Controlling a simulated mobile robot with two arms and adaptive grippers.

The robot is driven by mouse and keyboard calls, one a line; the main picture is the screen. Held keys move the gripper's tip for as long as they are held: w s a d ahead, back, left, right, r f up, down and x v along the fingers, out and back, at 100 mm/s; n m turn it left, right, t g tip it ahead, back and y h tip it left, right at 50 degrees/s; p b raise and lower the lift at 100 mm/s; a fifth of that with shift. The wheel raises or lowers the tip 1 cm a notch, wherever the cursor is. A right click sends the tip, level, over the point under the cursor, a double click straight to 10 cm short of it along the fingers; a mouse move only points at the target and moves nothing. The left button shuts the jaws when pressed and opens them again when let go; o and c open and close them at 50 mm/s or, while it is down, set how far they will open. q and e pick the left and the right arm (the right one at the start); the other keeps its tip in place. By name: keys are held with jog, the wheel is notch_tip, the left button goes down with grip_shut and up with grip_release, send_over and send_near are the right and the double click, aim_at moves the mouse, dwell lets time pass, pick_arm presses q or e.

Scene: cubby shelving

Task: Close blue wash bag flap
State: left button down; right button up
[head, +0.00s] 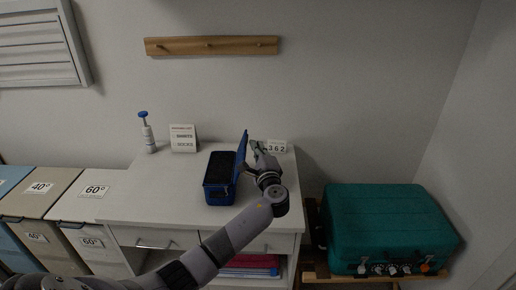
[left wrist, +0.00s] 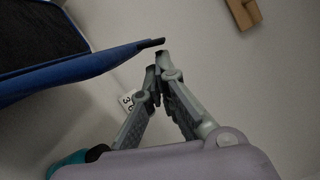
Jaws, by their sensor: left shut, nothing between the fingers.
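The blue wash bag (head: 219,178) stands on the white cabinet top with its dark inside showing. Its blue flap (head: 241,157) stands up along the bag's right side, so the bag is open. My left gripper (head: 256,147) is just right of the flap, near its upper part. In the left wrist view, the flap (left wrist: 85,66) comes in from the left, and its tip ends close to my left gripper's fingertips (left wrist: 159,62). The fingers are closed together and empty. I cannot tell whether they touch the flap. My right gripper is not in view.
A white cabinet (head: 140,205) carries a pump bottle (head: 148,133), a small sign (head: 183,139) and a number card (head: 277,146) behind my gripper. A teal case (head: 385,225) stands at the right. Labelled bins (head: 85,195) stand left. The cabinet top's left part is clear.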

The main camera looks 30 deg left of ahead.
pick_arm(q)
jog(key=shift+s+r, duration=0.1)
jog(key=shift+s+a+r+n, duration=0.1)
jog(key=shift+a+r+n, duration=0.1)
jog(key=shift+n, duration=0.2)
jog(key=shift+a, duration=0.1)
jog(key=shift+s+g, duration=0.1)
jog(key=shift+g, duration=0.2)
jog(key=s+a+r+n+g+h+p, duration=0.1)
jog(key=s+a+r+n+h, duration=0.1)
jog(key=s+a+n, duration=0.6)
jog(key=s+a+f+n+h+p, duration=0.1)
jog(key=a+f+n+h, duration=0.1)
jog(key=a+f+n, duration=0.5)
jog(key=shift+s+f+n+t+h+p, duration=0.3)
jog(key=shift+s+f+n+t+h, duration=0.15)
jog(key=shift+n, duration=0.75)
